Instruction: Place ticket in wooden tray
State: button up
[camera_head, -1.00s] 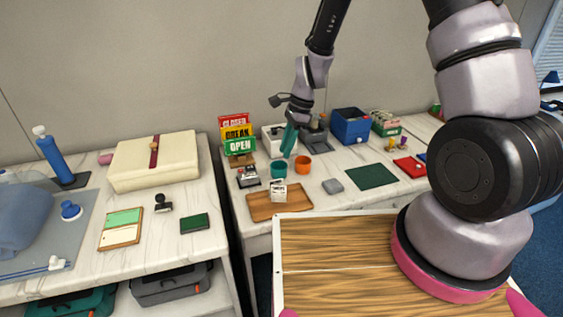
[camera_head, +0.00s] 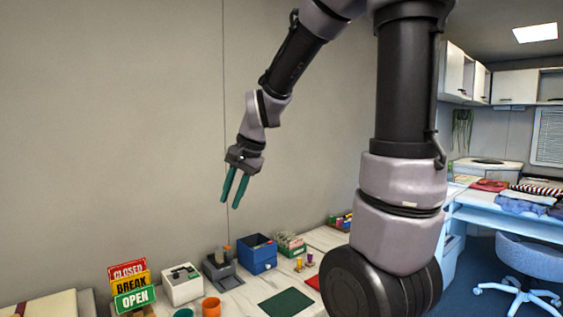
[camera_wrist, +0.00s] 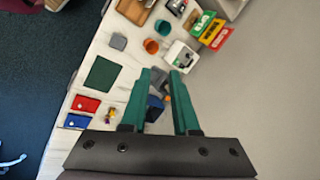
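My gripper (camera_head: 230,204) is raised high in front of the wall, above the table. Its two green fingers are apart with nothing between them, as the wrist view (camera_wrist: 160,72) also shows. The wooden tray (camera_wrist: 135,9) shows only in part at the top edge of the wrist view, far from my fingers. The head view does not include the tray. I cannot make out a ticket in either current view.
The table below holds a green mat (camera_head: 286,302), an orange cup (camera_head: 211,307), a blue box (camera_head: 257,254), a white box (camera_head: 182,285) and stacked signs (camera_head: 132,287). Red and blue pouches (camera_wrist: 86,104) lie near its edge. The air around my gripper is clear.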

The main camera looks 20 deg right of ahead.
jog(key=s+d+r+n+t, duration=0.2)
jog(key=s+d+r, duration=0.2)
jog(key=s+r, duration=0.1)
jog(key=s+d+r+n+t+h, duration=0.1)
jog(key=s+d+r+n, duration=0.1)
jog(key=s+d+r, duration=0.2)
jog(key=s+r, duration=0.1)
jog(key=s, duration=0.2)
jog(key=shift+s+t, duration=0.35)
jog(key=shift+t, duration=0.05)
